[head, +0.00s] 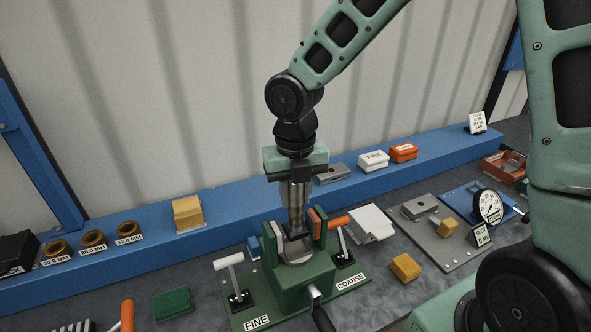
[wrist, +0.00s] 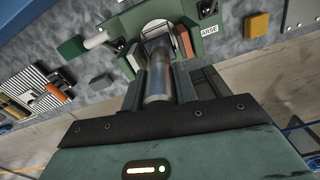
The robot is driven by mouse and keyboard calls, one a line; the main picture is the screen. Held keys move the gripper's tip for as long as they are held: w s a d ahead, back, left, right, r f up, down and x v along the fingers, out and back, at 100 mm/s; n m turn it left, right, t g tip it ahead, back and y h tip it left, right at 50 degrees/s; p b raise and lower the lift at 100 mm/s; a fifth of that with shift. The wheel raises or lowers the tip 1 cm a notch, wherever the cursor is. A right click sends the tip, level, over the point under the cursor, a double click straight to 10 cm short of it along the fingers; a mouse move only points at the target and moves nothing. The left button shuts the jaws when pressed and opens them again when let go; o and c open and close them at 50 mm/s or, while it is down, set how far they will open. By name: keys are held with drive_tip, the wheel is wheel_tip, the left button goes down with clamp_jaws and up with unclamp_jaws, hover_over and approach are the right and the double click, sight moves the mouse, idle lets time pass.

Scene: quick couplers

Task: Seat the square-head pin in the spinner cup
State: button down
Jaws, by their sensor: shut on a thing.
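My gripper (head: 296,205) points straight down and is shut on a steel pin. The wrist view shows the pin (wrist: 158,88) as a grey cylinder between the two dark fingers, with a dark, squarish end toward the fixture. The green spinner fixture (head: 323,283) stands on a base plate marked FINE and COARSE, with a lever on each side. Its round, pale cup (head: 298,256) lies between two uprights, directly under my gripper. The pin's lower end is between the uprights, at or just above the cup. I cannot tell whether it touches, because the fingers and uprights hide the contact.
A green block (head: 172,304) lies left of the fixture and a yellow block (head: 405,267) lies right. A dial gauge (head: 488,207) stands farther right. Bronze rings (head: 93,239) and small boxes line the blue rear ledge (head: 240,205). The fixture's uprights and levers closely flank my gripper.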

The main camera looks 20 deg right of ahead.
sight(295, 213)
drive_tip(key=shift+f, duration=2.55)
drive_tip(key=c, duration=1.4)
unclamp_jaws()
drive_tip(key=shift+f, duration=0.15)
drive_tip(key=shift+o, duration=0.2)
wheel_tip(295, 213, up, 12)
drive_tip(key=shift+r, duration=0.1)
drive_tip(key=s+a+f+m, duration=0.1)
drive_tip(key=s+a+m, duration=0.2)
drive_tip(key=s+m, duration=0.7)
drive_tip(key=s+a+f+m, duration=0.1)
drive_tip(key=s+a+m, duration=0.2)
drive_tip(key=s+m, duration=0.7)
drive_tip(key=m, duration=0.6)
drive_tip(key=shift+a+m+y, duration=0.2)
drive_tip(key=shift+m+y, duration=0.1)
drive_tip(key=shift+s, duration=0.1)
